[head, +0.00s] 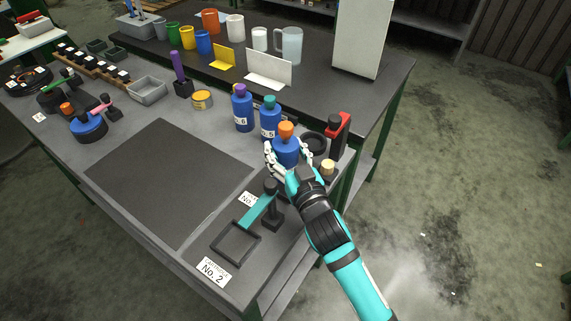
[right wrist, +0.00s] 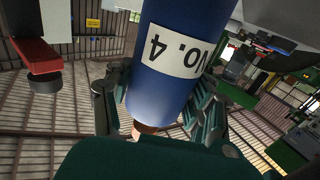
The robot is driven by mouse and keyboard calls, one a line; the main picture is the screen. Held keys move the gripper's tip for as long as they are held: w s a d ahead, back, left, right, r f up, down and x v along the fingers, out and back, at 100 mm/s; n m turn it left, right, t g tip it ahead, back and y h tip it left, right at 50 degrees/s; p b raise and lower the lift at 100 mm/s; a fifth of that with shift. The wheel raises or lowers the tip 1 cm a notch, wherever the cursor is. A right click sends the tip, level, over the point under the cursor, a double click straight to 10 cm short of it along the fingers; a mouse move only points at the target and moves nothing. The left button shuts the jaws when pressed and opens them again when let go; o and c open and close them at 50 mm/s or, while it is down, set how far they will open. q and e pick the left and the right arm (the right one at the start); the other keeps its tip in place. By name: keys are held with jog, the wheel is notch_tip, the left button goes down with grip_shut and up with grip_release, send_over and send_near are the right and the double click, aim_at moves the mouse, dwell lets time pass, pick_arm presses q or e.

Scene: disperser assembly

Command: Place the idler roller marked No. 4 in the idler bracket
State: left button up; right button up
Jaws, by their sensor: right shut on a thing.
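The idler roller marked No. 4 (head: 286,152) is a blue cylinder with an orange top. My right gripper (head: 287,158) is shut around it near the right side of the bench. In the right wrist view the roller (right wrist: 167,80) fills the middle, its white No. 4 label upside down, with fingers on both sides. I cannot tell whether the roller touches the bench. I cannot tell for sure which part is the idler bracket. A black post with a teal arm (head: 258,212) stands in front, beside a square black frame (head: 225,254). My left gripper is not in view.
Blue rollers with a purple top (head: 242,112) and a teal top (head: 269,121) stand close behind. A red and black stand (head: 336,137) and a black ring (head: 314,144) are to the right. A No. 2 card (head: 213,271) lies in front. The dark mat (head: 165,180) is empty.

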aim_at(286, 164)
notch_tip(286, 164, down, 3)
jog(key=shift+f, duration=0.1)
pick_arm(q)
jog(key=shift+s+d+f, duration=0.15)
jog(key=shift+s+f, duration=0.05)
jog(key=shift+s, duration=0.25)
pick_arm(e)
jog(key=shift+f, duration=0.2)
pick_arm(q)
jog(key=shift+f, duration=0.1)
pick_arm(e)
jog(key=shift+f, duration=0.15)
jog(key=o, duration=1.2)
jog(key=shift+f, duration=0.1)
jog(key=shift+c, duration=0.2)
jog(key=shift+s, duration=0.15)
jog(key=b+v, duration=0.1)
jog(key=v, duration=0.9)
jog(key=shift+s+d+b, duration=0.15)
jog(key=shift+s+b, duration=0.15)
jog(key=shift+s, duration=0.05)
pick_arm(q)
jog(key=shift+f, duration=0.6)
pick_arm(e)
jog(key=shift+s+d, duration=0.2)
jog(key=shift+s, duration=0.3)
